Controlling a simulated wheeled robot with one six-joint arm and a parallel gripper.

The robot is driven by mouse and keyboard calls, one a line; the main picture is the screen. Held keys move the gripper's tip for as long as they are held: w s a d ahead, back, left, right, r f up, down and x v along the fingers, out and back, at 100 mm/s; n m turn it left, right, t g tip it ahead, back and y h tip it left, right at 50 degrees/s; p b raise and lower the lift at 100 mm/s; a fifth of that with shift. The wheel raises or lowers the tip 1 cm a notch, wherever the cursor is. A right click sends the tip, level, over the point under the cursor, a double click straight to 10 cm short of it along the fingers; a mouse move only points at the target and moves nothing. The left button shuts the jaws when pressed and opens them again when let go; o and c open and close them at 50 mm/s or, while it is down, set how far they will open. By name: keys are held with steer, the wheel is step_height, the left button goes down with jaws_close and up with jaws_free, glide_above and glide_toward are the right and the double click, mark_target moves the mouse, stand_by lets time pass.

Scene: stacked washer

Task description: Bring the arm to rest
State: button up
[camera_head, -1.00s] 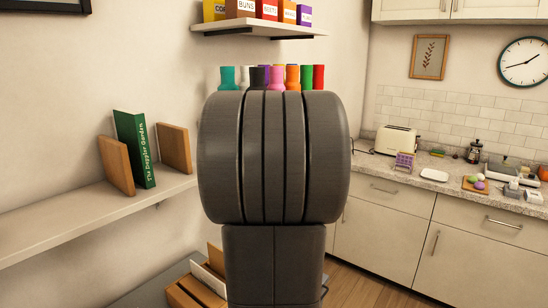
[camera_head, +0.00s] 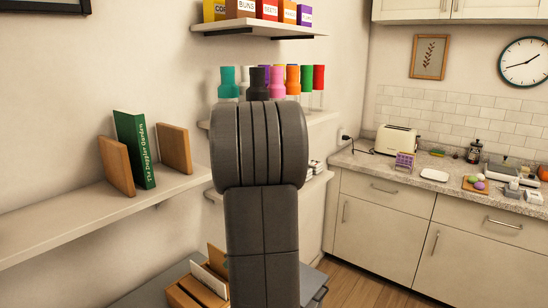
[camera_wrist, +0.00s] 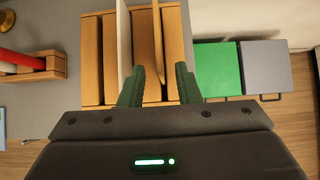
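My arm (camera_head: 262,220) stands upright in the middle of the head view, and its dark joint hides part of the wall shelf behind. My gripper (camera_wrist: 158,80) shows in the wrist view with its two dark green fingers spread apart. Nothing is held between them. The fingers overlap a wooden slotted rack (camera_wrist: 90,70) in the picture, with a white card and a tan card standing in it. I cannot tell how far the fingertips are above it. The rack also shows low in the head view (camera_head: 182,296).
A green box (camera_wrist: 217,68) and a grey box (camera_wrist: 265,66) lie right of the rack. A wall shelf (camera_head: 80,220) with a green book (camera_head: 134,150) is on the left. Several coloured bottles (camera_head: 292,80) stand behind my arm. A counter (camera_head: 435,185) runs along the right.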

step_height(320, 180, up, 6)
steer(key=p, duration=0.2)
steer(key=shift+d+f+p, duration=0.1)
steer(key=shift+p, duration=0.25)
